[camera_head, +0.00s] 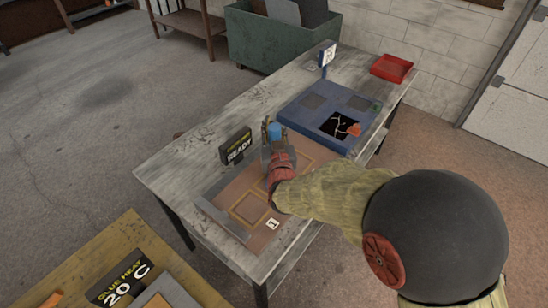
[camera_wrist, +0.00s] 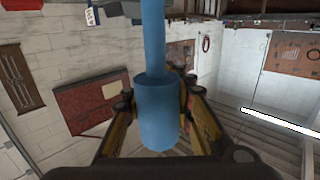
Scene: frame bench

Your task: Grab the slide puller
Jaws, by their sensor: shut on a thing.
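A blue cylindrical slide puller (camera_wrist: 157,110) stands between the fingers of my gripper (camera_wrist: 155,100) in the wrist view, with a thinner blue shaft reaching past the top edge. The fingers press on its thicker part from both sides. In the head view the blue puller (camera_head: 274,131) shows small at the tip of my gripper (camera_head: 271,134), above the back right part of the brown board (camera_head: 215,187). My gripper is shut on the puller. My wrist hides part of the board, and I cannot tell whether the puller touches anything below.
A blue case (camera_head: 300,120) with a dark opening lies right of my gripper, and a red tray (camera_head: 391,68) sits at the table's far end. A black READY sign (camera_head: 236,147) stands left of my gripper. A wooden table with a 20 C sign (camera_head: 120,280) is at lower left.

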